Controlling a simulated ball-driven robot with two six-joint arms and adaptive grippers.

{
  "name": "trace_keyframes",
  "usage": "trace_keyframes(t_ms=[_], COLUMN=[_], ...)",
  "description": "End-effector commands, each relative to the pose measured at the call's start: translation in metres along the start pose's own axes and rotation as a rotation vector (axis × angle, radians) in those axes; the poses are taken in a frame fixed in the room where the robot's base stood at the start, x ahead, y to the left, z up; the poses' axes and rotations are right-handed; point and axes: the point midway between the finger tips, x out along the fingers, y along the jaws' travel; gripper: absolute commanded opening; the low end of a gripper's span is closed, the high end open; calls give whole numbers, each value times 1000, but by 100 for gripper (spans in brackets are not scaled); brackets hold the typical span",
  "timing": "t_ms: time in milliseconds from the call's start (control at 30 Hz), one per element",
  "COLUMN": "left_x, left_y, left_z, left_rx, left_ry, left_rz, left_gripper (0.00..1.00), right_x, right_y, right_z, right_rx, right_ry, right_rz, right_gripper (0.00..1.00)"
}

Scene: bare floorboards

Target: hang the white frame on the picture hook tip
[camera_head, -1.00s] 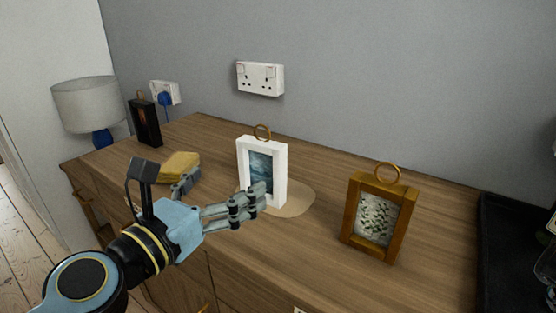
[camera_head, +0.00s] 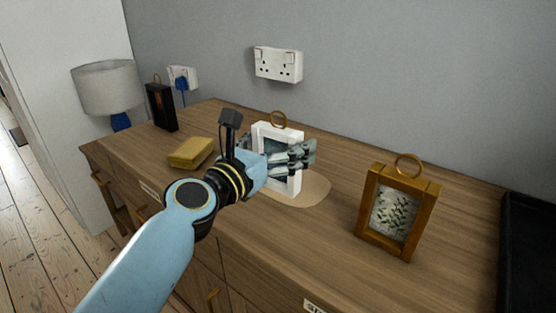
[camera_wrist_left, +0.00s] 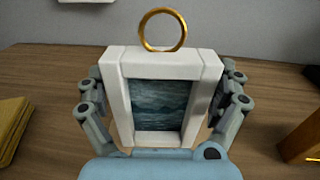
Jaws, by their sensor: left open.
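The white frame (camera_head: 293,186) stands upright on the dresser top, with a dark sea picture inside and a brass ring on top. My left gripper (camera_head: 280,155) is open around it, and its fingers cover part of the frame in the head view. In the left wrist view the white frame (camera_wrist_left: 118,95) stands between the two fingers of the left gripper (camera_wrist_left: 163,105), one on each side. Its brass ring (camera_wrist_left: 163,29) rises clear above. The picture hook does not show in these frames. My right gripper is not in view.
A wooden frame with a ring (camera_head: 372,225) stands to the right, and a black tray (camera_head: 530,250) lies at the right edge. A socket (camera_head: 278,64) is on the wall behind.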

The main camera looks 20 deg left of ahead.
Motion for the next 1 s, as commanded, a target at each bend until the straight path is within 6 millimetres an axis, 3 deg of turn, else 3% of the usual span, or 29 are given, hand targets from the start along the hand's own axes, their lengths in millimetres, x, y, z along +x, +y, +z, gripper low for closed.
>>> trace_keyframes(t_ms=[200,567,1000], left_x=[0,0,0], left_y=[0,0,0], left_z=[0,0,6], left_rx=[0,0,1], left_ry=[0,0,-2], left_rz=[0,0,0], left_gripper=[97,52,51], right_x=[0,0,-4], right_y=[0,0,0], right_z=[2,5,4], right_rx=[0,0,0], right_ry=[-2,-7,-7], right_rz=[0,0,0], right_gripper=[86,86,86])
